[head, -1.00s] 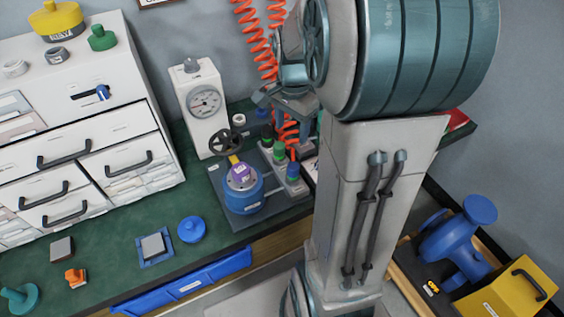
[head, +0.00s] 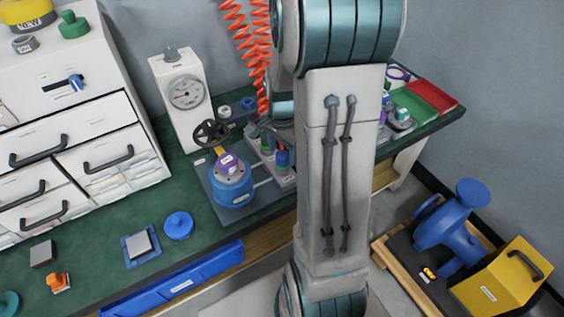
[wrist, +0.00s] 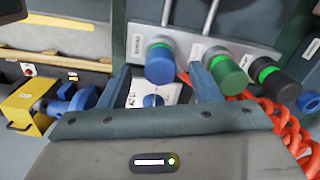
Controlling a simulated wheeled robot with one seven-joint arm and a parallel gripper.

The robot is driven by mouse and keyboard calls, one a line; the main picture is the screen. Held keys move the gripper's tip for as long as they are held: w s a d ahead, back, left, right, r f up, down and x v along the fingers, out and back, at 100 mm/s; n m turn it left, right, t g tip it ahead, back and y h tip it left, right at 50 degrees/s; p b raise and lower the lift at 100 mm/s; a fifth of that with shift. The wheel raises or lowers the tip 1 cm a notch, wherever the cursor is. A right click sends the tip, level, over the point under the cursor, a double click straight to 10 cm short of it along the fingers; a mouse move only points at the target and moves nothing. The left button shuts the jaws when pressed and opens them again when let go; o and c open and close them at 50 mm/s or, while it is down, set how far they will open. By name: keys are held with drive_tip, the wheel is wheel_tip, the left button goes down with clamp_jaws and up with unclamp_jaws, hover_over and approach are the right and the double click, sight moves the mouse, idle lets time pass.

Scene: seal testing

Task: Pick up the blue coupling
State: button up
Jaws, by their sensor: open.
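The blue coupling (head: 282,158) stands at the front of a row of couplings on the grey test plate, partly hidden by my arm. In the wrist view the blue coupling (wrist: 160,64) has a green ring and shows between the two blue-grey fingers of my gripper (wrist: 160,78). The fingers are open, one on each side, and I cannot tell whether either touches it.
The green coupling (wrist: 231,76) is close beside the right finger, with the black coupling (wrist: 278,80) beyond it. A coiled orange hose (wrist: 285,115) hangs at the right.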

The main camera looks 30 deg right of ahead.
wheel_tip(320, 180, down, 2)
drive_tip(key=shift+f, duration=0.1)
drive_tip(key=c, duration=1.1)
drive_tip(key=shift+r, duration=0.2)
